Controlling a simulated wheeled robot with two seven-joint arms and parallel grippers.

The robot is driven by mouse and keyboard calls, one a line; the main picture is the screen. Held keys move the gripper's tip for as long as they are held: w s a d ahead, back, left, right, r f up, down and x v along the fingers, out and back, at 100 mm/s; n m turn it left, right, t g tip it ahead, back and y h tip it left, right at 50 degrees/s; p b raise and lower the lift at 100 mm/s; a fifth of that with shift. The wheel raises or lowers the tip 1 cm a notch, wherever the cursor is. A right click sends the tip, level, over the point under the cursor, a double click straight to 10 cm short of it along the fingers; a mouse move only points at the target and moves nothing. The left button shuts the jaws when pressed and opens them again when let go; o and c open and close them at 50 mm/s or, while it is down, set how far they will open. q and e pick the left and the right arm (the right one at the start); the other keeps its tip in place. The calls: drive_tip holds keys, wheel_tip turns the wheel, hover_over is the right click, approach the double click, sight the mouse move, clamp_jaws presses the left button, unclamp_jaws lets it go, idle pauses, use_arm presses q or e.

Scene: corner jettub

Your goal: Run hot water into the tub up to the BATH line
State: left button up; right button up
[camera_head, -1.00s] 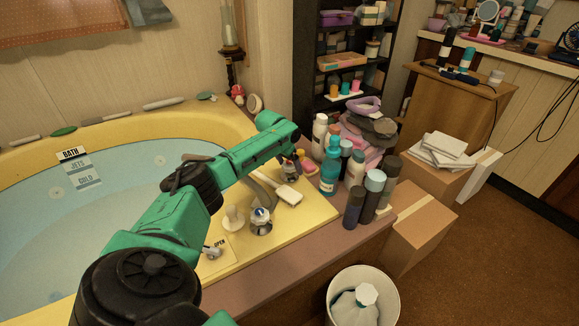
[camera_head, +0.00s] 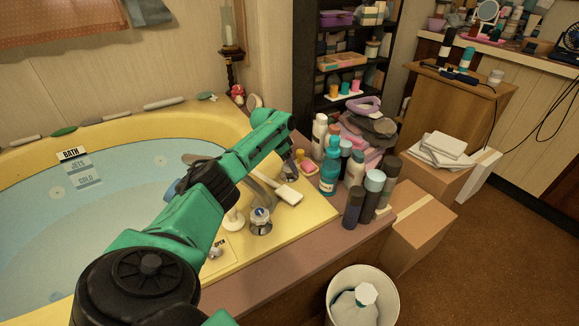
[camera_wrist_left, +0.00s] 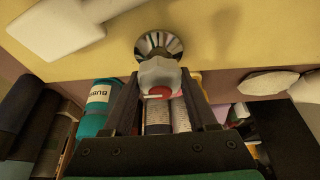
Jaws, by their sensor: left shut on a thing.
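The yellow corner tub (camera_head: 222,112) has a light blue basin with a plate marked BATH (camera_head: 72,153), JETS and COLD on its far wall. The water's exact level is hard to tell. My left gripper (camera_wrist_left: 158,82) is shut on the hot tap handle (camera_wrist_left: 160,75), a clear knob with a red cap and chrome base. The cold tap (camera_head: 261,217), with a blue cap, stands nearer on the deck. The spout between the taps is partly covered. My right gripper is out of view.
Bottles, including a teal one (camera_head: 329,176), crowd the ledge to the right. A drain knob marked OPEN (camera_head: 216,251) is nearer. A white bin (camera_head: 382,302) stands on the floor.

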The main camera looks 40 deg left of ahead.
sight(284, 163)
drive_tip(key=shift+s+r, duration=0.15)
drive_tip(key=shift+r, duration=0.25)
use_arm(q)
drive_tip(key=o, duration=1.4)
drive_tip(key=shift+c, duration=0.2)
drive_tip(key=shift+s+r, duration=0.1)
drive_tip(key=p+v, duration=0.2)
drive_tip(key=v, duration=0.3)
drive_tip(key=shift+p, duration=0.4)
drive_tip(key=p+v, duration=0.2)
drive_tip(key=v, duration=0.7)
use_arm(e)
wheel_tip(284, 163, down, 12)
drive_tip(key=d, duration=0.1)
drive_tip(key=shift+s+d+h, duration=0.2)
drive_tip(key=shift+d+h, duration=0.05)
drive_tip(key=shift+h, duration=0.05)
use_arm(q)
drive_tip(key=shift+s+a+r, duration=0.1)
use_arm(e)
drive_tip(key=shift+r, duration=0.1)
